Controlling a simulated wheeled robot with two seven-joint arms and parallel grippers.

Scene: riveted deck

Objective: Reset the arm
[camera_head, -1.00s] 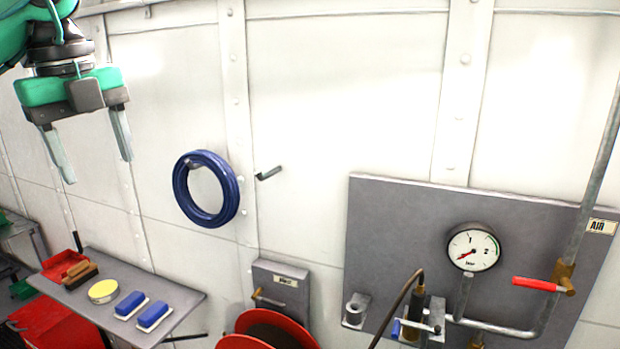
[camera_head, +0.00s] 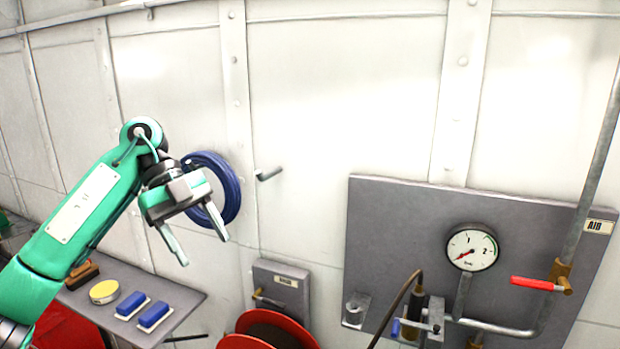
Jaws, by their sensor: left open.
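My left gripper (camera_head: 202,250) is open and empty, its two pale fingers pointing down and apart. Its green arm (camera_head: 85,215) comes in from the lower left. The gripper is in front of the coiled blue hose (camera_head: 230,188) on the wall and hides part of the coil's left and lower side. I cannot tell the distance between them, and the fingers hold nothing. My right gripper is not in view.
A red reel (camera_head: 285,325) stands at bottom centre. A grey panel (camera_head: 400,230) at right carries a gauge (camera_head: 472,247), pipes and a red-handled valve (camera_head: 533,284).

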